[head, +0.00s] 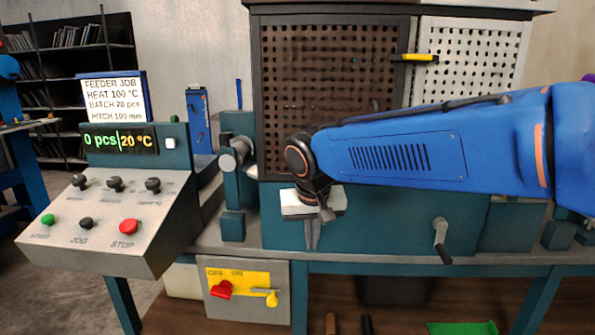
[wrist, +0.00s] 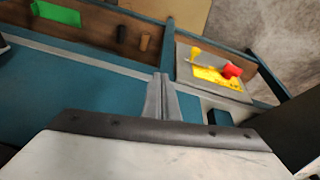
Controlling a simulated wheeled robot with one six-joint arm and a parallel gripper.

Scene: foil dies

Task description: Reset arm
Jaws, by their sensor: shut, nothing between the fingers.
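My blue arm reaches in from the right in the head view. My gripper (head: 312,234) points down in front of the teal machine (head: 380,218), right of the control panel. Its fingers are together and empty. In the wrist view my gripper (wrist: 160,78) shows as two grey fingers closed side by side, with the teal machine and bench edge behind them.
The sloped control panel (head: 105,215) has knobs and buttons; its display reads 0 pcs and 20 °C. A job sign (head: 112,97) stands above it. A yellow switch plate (head: 238,282) with a red knob is below. A crank handle (head: 441,240) sticks out at right.

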